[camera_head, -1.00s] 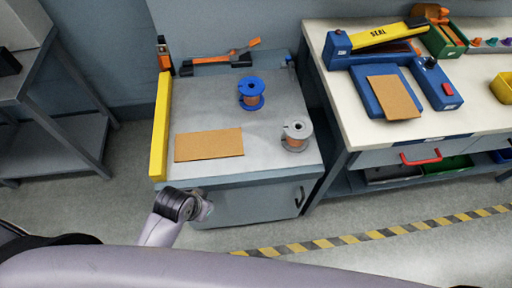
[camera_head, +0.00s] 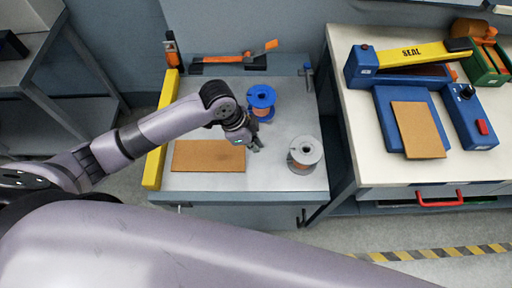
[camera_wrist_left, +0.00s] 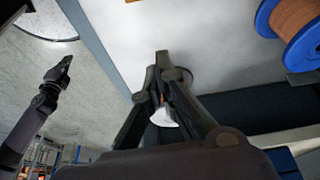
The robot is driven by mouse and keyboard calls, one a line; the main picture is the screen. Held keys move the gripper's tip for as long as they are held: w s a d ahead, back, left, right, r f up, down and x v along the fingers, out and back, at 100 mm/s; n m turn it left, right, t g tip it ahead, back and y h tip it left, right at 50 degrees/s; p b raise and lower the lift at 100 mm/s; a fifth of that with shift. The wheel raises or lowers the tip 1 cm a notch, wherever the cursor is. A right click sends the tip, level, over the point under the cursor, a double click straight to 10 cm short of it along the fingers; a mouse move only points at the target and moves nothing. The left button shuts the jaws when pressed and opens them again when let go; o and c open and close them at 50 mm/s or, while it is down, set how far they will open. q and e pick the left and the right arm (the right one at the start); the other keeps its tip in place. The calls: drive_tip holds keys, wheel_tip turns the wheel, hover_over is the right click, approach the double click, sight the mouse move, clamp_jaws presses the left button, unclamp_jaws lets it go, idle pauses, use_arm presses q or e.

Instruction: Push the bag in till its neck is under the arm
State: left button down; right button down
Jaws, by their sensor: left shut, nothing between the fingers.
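The flat tan bag (camera_head: 418,129) lies tilted on the blue plate of the heat sealer (camera_head: 387,121), on the right-hand bench. The bag's upper end is just short of the yellow arm marked SEAL (camera_head: 411,53); I see no part of it beneath the arm. My left gripper (camera_head: 255,146) is over the grey cabinet top, between the blue spool and a brown sheet, well left of the bag. Its fingers (camera_wrist_left: 165,65) are shut and empty in the left wrist view. A dark-tipped arm end (camera_wrist_left: 58,78) also shows there, perhaps my right gripper, too small to judge.
The cabinet top holds a blue spool (camera_head: 261,103), a grey spool (camera_head: 304,155), a brown sheet (camera_head: 208,156) and a yellow edge bar (camera_head: 153,167). A gap separates it from the white bench top (camera_head: 368,180).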

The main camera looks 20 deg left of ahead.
sight(244, 164)
use_arm(q)
drive_tip(key=x, duration=0.9)
drive_tip(key=shift+s+d+f, duration=0.15)
drive_tip(key=shift+s+f, duration=0.05)
drive_tip(key=shift+f, duration=0.1)
drive_tip(key=shift+s+a+r+p, duration=0.1)
drive_tip(key=shift+s+a+p, duration=0.1)
drive_tip(key=shift+a+p, duration=0.3)
drive_tip(key=shift+s+a+p, duration=0.2)
drive_tip(key=shift+a+p, duration=0.1)
drive_tip(key=shift+a, duration=0.45)
drive_tip(key=shift+s+a, duration=0.2)
drive_tip(key=shift+a, duration=0.5)
drive_tip(key=a, duration=0.1)
drive_tip(key=s+a+p, duration=0.1)
drive_tip(key=a, duration=0.1)
